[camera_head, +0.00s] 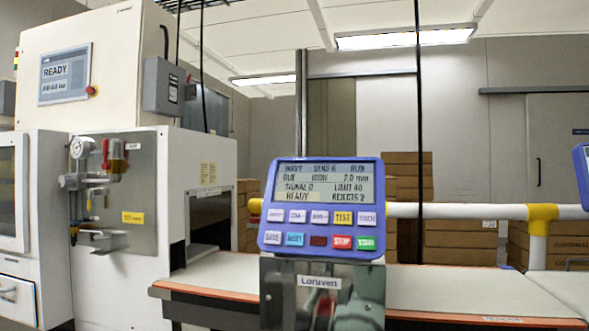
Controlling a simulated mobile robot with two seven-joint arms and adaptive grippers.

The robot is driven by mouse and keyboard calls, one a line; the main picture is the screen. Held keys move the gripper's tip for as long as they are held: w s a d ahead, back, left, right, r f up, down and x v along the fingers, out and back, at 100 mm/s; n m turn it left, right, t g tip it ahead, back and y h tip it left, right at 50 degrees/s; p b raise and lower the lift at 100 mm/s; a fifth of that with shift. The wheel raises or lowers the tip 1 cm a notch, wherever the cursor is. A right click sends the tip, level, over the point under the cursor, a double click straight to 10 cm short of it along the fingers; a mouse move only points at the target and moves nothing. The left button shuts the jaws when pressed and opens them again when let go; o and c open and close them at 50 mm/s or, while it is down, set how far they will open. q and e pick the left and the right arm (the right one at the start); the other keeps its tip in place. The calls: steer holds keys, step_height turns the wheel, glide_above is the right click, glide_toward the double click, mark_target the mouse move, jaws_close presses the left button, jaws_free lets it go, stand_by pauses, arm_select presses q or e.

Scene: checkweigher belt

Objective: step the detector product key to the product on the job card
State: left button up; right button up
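The blue-framed detector panel (320,208) stands upright at the picture's centre. Its screen (325,182) seems to read "NAVY", "SENS 6", "RUN", "IRON", "2.0 mm", "LIMIT 40", "READY" and "REJECTS 2", though the first words are blurred. Below the screen are two rows of keys: several white ones, a yellow TEST key (343,218), a blue key (295,239), a dark red key (318,241), a red STOP key (342,242) and a green START key (366,242). The white keys' labels are too small to read surely, so I cannot tell the product key. I see no job card. Neither gripper shows.
A shiny metal housing (300,300) labelled "Loruven" is under the panel. The conveyor belt (450,288) runs behind it. A white rail with yellow joints (542,212) crosses at right. A large machine (100,60) with a READY screen stands left. Stacked cartons (460,240) are behind.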

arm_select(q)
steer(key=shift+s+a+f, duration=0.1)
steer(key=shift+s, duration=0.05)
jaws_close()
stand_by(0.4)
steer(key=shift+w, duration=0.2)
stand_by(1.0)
